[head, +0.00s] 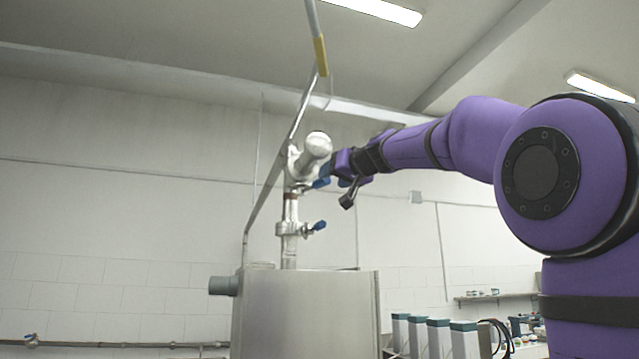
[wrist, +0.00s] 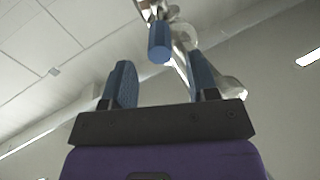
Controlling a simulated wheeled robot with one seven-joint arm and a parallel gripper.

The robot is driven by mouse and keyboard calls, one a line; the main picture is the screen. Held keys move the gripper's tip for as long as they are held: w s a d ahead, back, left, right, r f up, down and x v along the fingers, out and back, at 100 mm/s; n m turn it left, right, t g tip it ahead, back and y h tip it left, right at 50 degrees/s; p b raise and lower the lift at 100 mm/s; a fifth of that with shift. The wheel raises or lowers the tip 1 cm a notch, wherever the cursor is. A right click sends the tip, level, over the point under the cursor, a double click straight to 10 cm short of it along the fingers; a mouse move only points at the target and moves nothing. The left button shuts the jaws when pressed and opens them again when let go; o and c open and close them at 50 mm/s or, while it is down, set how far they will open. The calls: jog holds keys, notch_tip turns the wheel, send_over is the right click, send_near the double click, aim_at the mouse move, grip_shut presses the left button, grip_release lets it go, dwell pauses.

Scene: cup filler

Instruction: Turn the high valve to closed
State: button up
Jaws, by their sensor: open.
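The high valve (head: 300,176) sits on the upright metal pipe, just below the round white fitting. In the wrist view its blue handle (wrist: 159,40) points toward me, at or just beyond the fingertips and between them. My gripper (head: 327,174) is at the right side of the high valve in the head view. In the head view, blue fingers and handle overlap, so the handle's exact angle is unclear.
A lower valve (head: 290,229) with a blue handle (head: 319,226) is on the same pipe below. A large metal tank (head: 305,310) stands under it. A slanted rail (head: 270,185) runs behind the pipe. Several grey-green boxes (head: 437,335) stand at lower right.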

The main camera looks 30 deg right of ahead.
aim_at(321, 183)
jog(key=w, duration=0.6)
jog(key=shift+w, duration=0.25)
grip_shut()
